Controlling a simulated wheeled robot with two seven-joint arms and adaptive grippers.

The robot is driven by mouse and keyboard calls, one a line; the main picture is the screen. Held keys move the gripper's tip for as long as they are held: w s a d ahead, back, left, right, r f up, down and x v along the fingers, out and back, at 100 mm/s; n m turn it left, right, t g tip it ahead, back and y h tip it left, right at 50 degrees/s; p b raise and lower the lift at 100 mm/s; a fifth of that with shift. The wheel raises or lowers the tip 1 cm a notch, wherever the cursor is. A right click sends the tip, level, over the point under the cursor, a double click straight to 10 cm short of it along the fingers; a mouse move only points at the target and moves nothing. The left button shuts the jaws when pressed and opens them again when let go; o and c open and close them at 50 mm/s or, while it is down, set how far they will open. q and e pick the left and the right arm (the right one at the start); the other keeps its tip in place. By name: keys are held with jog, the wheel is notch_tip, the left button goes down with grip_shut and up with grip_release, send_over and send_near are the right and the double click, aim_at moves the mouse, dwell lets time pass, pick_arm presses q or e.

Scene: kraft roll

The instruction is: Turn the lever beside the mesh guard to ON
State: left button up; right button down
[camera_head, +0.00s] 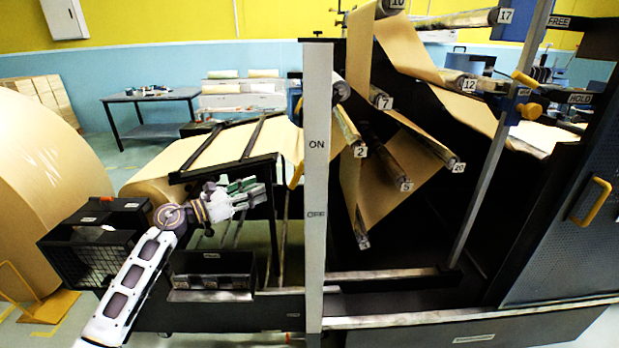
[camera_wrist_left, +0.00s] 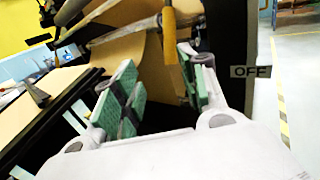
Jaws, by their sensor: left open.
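A pale upright post (camera_head: 316,250) carries an ON label (camera_head: 316,145) above an OFF label (camera_head: 316,214). A lever with a yellow handle (camera_head: 297,175) shows at the post's left edge, partly hidden by it, at a height between the two labels. My left gripper (camera_head: 258,190) is open and empty, left of the post and pointing toward it. In the left wrist view, the yellow handle (camera_wrist_left: 170,48) hangs ahead, above the gap between the open green-padded fingers (camera_wrist_left: 160,88), apparently not gripped. The OFF label (camera_wrist_left: 250,71) is to their right. My right gripper is not in view.
A black mesh box (camera_head: 85,262) stands below left, beside my left arm. Paper rollers with number tags (camera_head: 385,102) and hanging kraft paper fill the space right of the post. A perforated panel (camera_head: 570,240) with a yellow handle stands at the far right.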

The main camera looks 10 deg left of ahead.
aim_at(296, 172)
pick_arm(q)
jog(key=r+m, duration=0.1)
jog(key=d+r+m, duration=0.1)
jog(key=d+m, duration=0.1)
jog(key=shift+s+r+g+h, duration=0.3)
jog(key=shift+r+g, duration=0.1)
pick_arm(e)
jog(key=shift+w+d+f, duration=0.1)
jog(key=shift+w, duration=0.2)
pick_arm(q)
jog(key=shift+w, duration=0.1)
jog(key=p+x, duration=0.1)
jog(key=x, duration=1.1)
jog(key=shift+w+d, duration=0.1)
jog(key=shift+w, duration=0.05)
jog(key=shift+w+d+f, duration=0.1)
jog(key=shift+w+d, duration=0.3)
jog(key=shift+w, duration=0.05)
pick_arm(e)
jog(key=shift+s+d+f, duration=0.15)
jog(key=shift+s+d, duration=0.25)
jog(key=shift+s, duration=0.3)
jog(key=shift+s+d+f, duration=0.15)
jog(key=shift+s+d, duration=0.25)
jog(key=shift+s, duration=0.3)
pick_arm(q)
jog(key=shift+c, duration=0.3)
grip_shut()
